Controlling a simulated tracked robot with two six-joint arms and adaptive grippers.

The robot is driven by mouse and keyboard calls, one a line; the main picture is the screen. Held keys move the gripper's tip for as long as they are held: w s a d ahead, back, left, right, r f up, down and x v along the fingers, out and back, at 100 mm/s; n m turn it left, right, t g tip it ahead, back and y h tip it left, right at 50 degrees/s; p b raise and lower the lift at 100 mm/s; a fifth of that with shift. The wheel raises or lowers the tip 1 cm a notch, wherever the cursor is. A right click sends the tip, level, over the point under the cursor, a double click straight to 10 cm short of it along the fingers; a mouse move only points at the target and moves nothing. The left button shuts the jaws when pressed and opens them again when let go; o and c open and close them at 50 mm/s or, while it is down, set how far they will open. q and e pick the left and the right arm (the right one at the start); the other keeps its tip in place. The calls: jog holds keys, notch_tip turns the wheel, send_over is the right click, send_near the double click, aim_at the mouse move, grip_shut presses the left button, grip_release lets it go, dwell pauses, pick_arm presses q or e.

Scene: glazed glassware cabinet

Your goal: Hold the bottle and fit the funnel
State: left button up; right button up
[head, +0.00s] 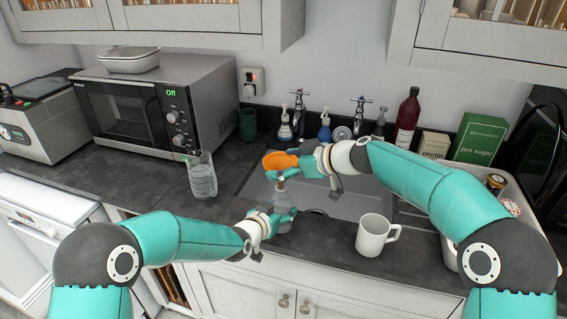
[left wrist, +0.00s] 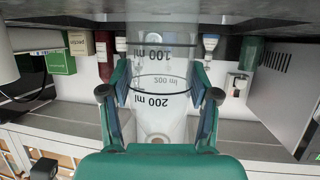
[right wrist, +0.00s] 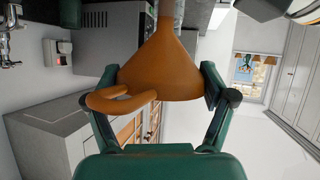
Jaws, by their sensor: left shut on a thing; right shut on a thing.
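A clear bottle (head: 283,200) with ml marks stands in the middle of the head view, in front of the sink. My left gripper (head: 270,219) is shut around its body. In the left wrist view the bottle (left wrist: 158,85) fills the gap between the fingers, its marks upside down. My right gripper (head: 300,172) is shut on an orange funnel (head: 278,160), which is just above the bottle's top in the head view. The right wrist view shows the funnel's cone (right wrist: 165,70) and loop handle between the fingers. I cannot tell whether the spout is in the bottle neck.
A glass jug (head: 201,178) stands left on the dark worktop and a white mug (head: 374,236) stands right. The sink (head: 335,197) lies behind, with taps and soap bottles. A microwave (head: 160,108) is back left; a dark red bottle (head: 406,118) and boxes are back right.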

jog(key=shift+f, duration=0.35)
dwell(0.6)
jog(key=o, duration=0.8)
jog(key=v, duration=1.2)
jog(key=shift+f, duration=0.15)
jog(key=shift+w, duration=0.1)
pick_arm(q)
jog(key=o, duration=1.2)
